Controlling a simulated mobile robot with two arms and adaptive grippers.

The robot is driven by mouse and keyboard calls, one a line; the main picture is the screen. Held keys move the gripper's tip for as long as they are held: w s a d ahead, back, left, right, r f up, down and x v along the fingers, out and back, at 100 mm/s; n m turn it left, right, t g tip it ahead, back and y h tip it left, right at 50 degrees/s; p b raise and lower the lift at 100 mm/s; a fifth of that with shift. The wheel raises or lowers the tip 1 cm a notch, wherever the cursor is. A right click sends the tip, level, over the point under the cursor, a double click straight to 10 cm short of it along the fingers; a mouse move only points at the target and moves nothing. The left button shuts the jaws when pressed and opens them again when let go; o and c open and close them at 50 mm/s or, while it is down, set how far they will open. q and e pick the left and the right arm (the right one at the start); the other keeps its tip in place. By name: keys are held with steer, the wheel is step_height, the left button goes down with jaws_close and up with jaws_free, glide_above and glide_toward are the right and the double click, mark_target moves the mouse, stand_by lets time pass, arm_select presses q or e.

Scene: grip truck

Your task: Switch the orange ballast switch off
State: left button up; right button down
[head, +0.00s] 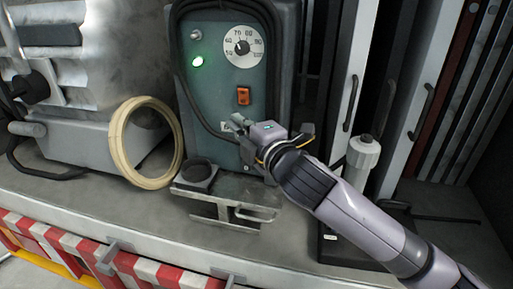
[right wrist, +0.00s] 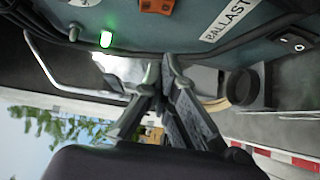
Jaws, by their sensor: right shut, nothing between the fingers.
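The orange ballast switch (head: 243,96) sits on the front of a teal control box (head: 212,82), below a round white dial (head: 243,46). A green lamp (head: 197,62) on the box is lit. In the right wrist view the orange switch (right wrist: 157,6) is cut off by the top edge, beside a "BALLAST" label (right wrist: 228,20). I cannot tell the switch's position. My right gripper (head: 236,121) is shut and empty, just below the switch and apart from it. Its fingertips (right wrist: 163,64) meet in the right wrist view. My left gripper is not in view.
A cream ring (head: 146,180) leans left of the box. A dark round cup on a metal bracket (head: 198,171) stands in front. A white-capped cylinder (head: 362,153) stands right of my arm. A black rocker switch (right wrist: 298,43) also shows. Black cable runs around the box.

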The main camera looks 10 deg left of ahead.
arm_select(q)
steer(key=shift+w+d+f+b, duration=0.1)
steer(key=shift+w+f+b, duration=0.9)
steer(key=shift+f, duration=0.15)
arm_select(e)
steer(key=s+d+f, duration=0.1)
steer(key=s+d, duration=0.3)
steer(key=d, duration=0.1)
steer(key=shift+s+d+f, duration=0.25)
steer(key=shift+d, duration=0.1)
